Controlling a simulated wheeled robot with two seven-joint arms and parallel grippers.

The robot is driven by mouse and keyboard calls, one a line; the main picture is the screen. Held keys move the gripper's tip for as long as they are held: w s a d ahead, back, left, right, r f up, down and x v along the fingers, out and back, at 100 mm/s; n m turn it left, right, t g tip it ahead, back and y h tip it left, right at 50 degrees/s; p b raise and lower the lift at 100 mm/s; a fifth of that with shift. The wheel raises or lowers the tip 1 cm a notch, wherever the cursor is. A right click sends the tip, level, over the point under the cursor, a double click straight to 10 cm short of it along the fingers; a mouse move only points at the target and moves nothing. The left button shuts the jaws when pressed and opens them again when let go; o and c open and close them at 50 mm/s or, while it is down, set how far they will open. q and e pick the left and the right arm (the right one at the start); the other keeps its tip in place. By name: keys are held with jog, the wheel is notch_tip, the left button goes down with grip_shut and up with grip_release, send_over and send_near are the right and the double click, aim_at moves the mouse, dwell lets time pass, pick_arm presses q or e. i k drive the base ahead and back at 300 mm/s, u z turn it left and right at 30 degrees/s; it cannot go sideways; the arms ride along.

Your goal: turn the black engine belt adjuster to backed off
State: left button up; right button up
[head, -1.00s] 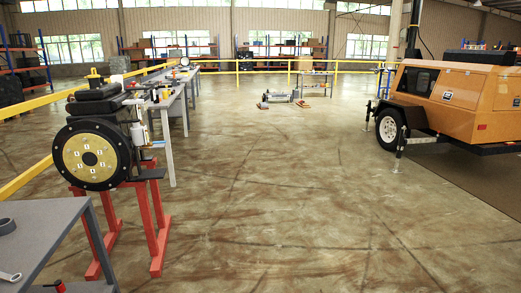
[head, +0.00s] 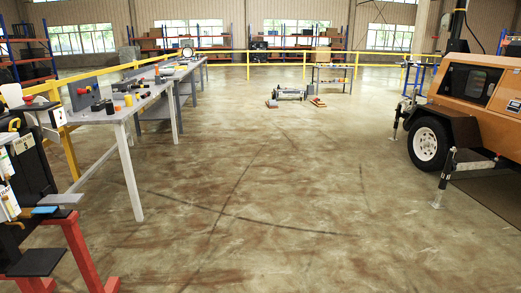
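The engine (head: 28,185) stands on a red stand (head: 85,255) at the left edge of the head view, cut off by the frame. I cannot make out a black belt adjuster on it; it is out of frame, hidden or too small to tell. Neither of my grippers shows in the head view.
A long grey workbench (head: 130,113) with tools and parts runs along the left behind the engine. An orange trailer (head: 480,85) with a wheel (head: 428,143) stands at the right. A small machine (head: 290,93) lies on the floor far ahead. The middle floor is clear.

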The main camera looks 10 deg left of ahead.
aim_at(28, 99)
jog(key=u, duration=0.4)
jog(key=i, duration=2.15)
jog(key=u, duration=2.15)
jog(key=i, duration=1.05)
jog(key=u, duration=1)
